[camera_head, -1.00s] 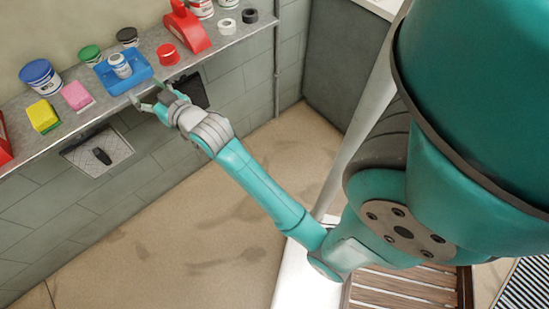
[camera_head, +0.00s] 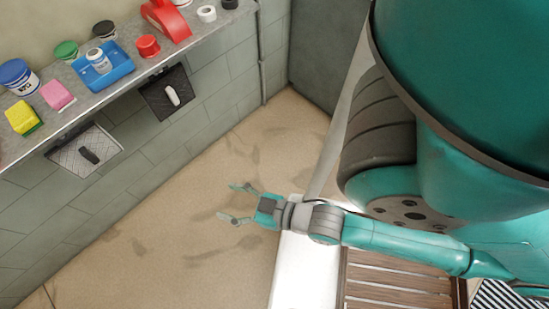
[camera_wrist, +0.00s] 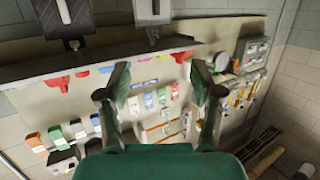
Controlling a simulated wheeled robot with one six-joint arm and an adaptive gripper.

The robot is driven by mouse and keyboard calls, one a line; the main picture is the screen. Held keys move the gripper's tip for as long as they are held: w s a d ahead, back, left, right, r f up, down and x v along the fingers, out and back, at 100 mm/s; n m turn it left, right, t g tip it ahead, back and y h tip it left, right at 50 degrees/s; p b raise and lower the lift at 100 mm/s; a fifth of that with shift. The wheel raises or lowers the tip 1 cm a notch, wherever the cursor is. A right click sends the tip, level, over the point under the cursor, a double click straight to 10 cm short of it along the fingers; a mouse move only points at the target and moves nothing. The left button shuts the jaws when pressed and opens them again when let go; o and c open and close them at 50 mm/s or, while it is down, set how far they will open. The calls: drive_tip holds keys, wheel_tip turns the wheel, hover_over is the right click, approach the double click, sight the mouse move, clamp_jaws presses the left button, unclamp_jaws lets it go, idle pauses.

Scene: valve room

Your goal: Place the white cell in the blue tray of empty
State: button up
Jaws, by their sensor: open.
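The white cell (camera_head: 98,62) looks like a small white bottle-shaped piece with a dark label band. It stands upright inside the blue tray (camera_head: 121,73) on the grey shelf. My gripper (camera_head: 237,202) is open and empty over the floor, well away from the shelf, to the lower right of the tray. In the wrist view my gripper's two fingers (camera_wrist: 163,90) are spread apart with nothing between them. I cannot make out the tray or the cell in the wrist view.
The shelf also holds a blue-lidded tub (camera_head: 18,77), a yellow block (camera_head: 22,118), a pink block (camera_head: 57,95), a red round piece (camera_head: 148,46) and a red scoop-like thing (camera_head: 166,20). Two switch plates hang below its edge. The floor between is clear.

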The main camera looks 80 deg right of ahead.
drive_tip(key=s+a+r+n+y, duration=0.1)
drive_tip(key=s+a+r, duration=0.1)
drive_tip(key=s, duration=0.8)
drive_tip(key=shift+s+a+r+g+y, duration=0.2)
drive_tip(key=shift+s+g+y, duration=0.1)
drive_tip(key=shift+g, duration=0.1)
idle(0.7)
